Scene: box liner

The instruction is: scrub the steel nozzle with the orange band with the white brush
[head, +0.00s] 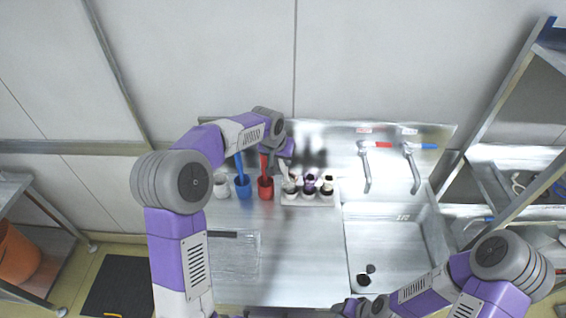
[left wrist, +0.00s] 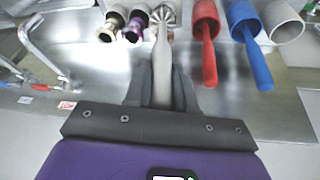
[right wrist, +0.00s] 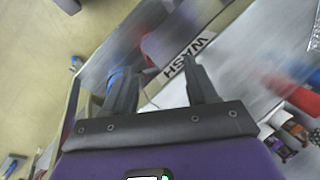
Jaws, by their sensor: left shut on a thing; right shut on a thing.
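My left gripper (left wrist: 162,85) is shut on the pale handle of the white brush (left wrist: 162,65), at the nozzle rack in the head view (head: 287,160). The brush's splayed head (left wrist: 164,14) overlaps the end nozzle of the row, where a brownish-orange patch shows; I cannot tell whether they touch. In the right wrist view an orange-banded nozzle (right wrist: 296,130) stands beside a purple-banded one (right wrist: 280,148). My right gripper (right wrist: 157,80) is low at the sink's front in the head view. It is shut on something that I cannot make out.
A red cup (head: 266,188) and a blue cup (head: 243,188) hold brushes left of the rack, beside a pale cup (head: 220,186). The sink (head: 400,255) lies to the right under two taps. A clear tray (head: 232,258) lies on the counter's left.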

